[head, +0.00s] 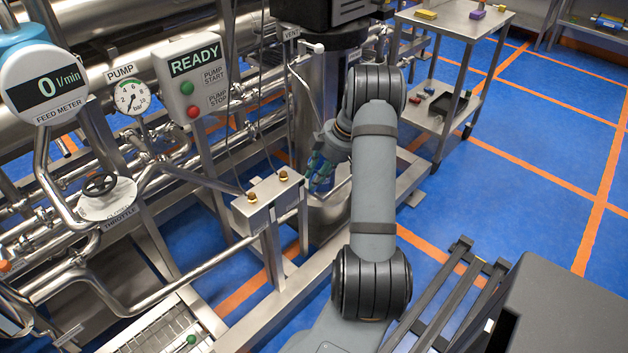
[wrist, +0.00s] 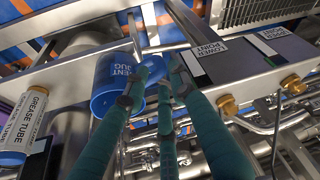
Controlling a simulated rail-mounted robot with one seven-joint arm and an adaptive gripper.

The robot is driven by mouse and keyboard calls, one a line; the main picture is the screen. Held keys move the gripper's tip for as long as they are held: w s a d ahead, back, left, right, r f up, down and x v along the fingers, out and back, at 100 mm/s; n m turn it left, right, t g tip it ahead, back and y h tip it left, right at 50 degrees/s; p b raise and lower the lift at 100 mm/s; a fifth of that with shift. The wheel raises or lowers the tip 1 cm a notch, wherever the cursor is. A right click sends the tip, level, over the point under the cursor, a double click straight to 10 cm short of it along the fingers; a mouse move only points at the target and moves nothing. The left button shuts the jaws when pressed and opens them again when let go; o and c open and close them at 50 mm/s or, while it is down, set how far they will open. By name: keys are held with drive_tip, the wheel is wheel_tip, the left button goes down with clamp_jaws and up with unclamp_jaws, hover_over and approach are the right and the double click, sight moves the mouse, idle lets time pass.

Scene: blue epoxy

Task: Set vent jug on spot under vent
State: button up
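My gripper (wrist: 160,80) has teal fingers with dark joints; one crosses in front of the jug. I cannot tell if they close on its handle or only pass beside it.
A grease tube (wrist: 25,118) stands left of the jug in the wrist view. A steel box with brass fittings (head: 268,200) is left of my gripper. Pipes crowd the left. A steel cart (head: 440,100) stands at the right, with open blue floor (head: 540,140) beyond.

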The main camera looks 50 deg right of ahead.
drive_tip(key=p+v, duration=0.1)
drive_tip(key=v, duration=0.9)
drive_tip(key=shift+w+a, duration=0.1)
